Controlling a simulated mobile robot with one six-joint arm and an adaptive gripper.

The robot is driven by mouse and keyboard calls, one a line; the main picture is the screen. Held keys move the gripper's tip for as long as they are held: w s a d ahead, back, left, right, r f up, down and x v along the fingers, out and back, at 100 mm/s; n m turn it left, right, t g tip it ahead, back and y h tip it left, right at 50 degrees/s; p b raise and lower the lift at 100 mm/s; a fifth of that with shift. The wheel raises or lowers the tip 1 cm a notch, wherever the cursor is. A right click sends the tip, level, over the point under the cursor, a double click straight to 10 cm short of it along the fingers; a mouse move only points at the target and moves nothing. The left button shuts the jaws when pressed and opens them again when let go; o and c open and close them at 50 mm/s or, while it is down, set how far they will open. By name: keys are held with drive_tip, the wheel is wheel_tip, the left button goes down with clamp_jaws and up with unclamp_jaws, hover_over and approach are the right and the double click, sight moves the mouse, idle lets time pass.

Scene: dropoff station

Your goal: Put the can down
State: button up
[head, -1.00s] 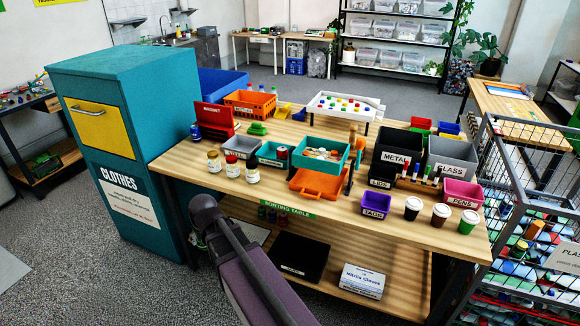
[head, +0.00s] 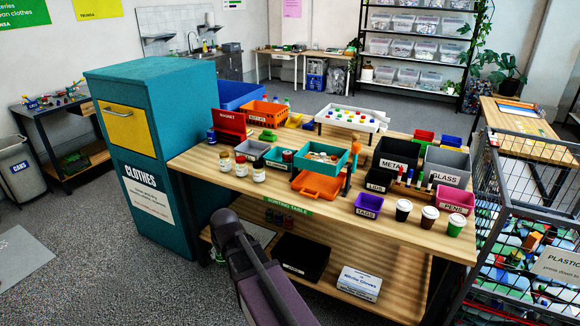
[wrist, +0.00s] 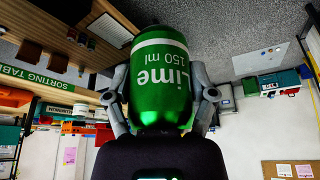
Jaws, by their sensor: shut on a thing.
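A green can (wrist: 162,75) marked "Lime 150 ml" fills the middle of the wrist view. My gripper (wrist: 161,92) is shut on it, with one finger against each side. The wrist picture is upside down, and the can is clear of any surface there. A grey bin labelled "CANS" (head: 20,160) stands on the floor at the far left of the head view.
A teal clothes cabinet (head: 165,90) stands between the CANS bin and the table. The table holds jars, cups and labelled boxes, including a METAL box (head: 395,165). A wire plastics cage (head: 540,190) stands at right. Open floor (head: 90,260) lies at front left.

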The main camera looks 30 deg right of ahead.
drive_tip(key=shift+s, duration=0.15)
drive_tip(key=shift+d, duration=0.35)
